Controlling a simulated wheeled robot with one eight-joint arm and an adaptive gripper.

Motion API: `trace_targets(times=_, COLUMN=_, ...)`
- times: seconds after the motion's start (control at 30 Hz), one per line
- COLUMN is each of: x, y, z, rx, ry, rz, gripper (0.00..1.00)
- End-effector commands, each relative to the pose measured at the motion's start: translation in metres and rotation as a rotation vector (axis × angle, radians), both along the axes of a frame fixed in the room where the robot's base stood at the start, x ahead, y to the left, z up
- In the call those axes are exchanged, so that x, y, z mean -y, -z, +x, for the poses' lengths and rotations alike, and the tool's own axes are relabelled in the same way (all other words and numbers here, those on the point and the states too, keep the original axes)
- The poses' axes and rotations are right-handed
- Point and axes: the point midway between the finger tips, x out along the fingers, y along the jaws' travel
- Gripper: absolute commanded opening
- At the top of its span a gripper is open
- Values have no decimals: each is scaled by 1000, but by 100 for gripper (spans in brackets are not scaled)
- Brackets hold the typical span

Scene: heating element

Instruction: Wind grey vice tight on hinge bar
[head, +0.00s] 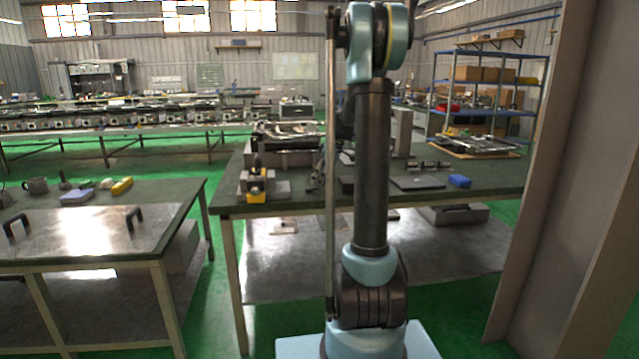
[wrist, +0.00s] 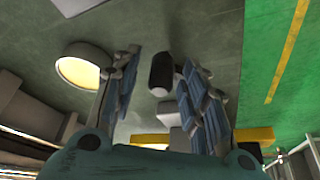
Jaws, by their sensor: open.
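A grey, blocky vice-like thing (head: 272,187) sits near the left front corner of the green-topped bench in the head view. A dark upright part and a yellow piece are at its left side. I cannot tell the hinge bar apart in either view. In the wrist view my gripper (wrist: 160,58) is open, with its blue-padded fingers spread. A black rounded part (wrist: 162,71) and a pale grey block (wrist: 171,113) show between the fingers; I cannot tell whether they touch the pads. In the head view my arm hides part of the bench, and the gripper is not clear.
The bench (head: 425,202) also holds a blue block (head: 459,181) and a dark flat plate (head: 417,183) at right. A round yellowish-faced thing (wrist: 80,70) lies left of the fingers in the wrist view. Another bench (head: 80,230) stands at left, beyond a green floor gap.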

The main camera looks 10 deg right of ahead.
Motion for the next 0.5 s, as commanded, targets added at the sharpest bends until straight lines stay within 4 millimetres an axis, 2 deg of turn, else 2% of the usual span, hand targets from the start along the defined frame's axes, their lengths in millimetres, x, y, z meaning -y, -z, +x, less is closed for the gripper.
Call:
trace_targets(times=0.13, x=-3, y=8, z=1, rx=0, ry=0, rz=0, gripper=40)
trace_targets(times=0.43, x=-3, y=9, z=2, rx=0, ry=0, rz=0, gripper=40)
trace_targets(times=0.5, x=-3, y=9, z=2, rx=1, ry=0, rz=-1, gripper=25)
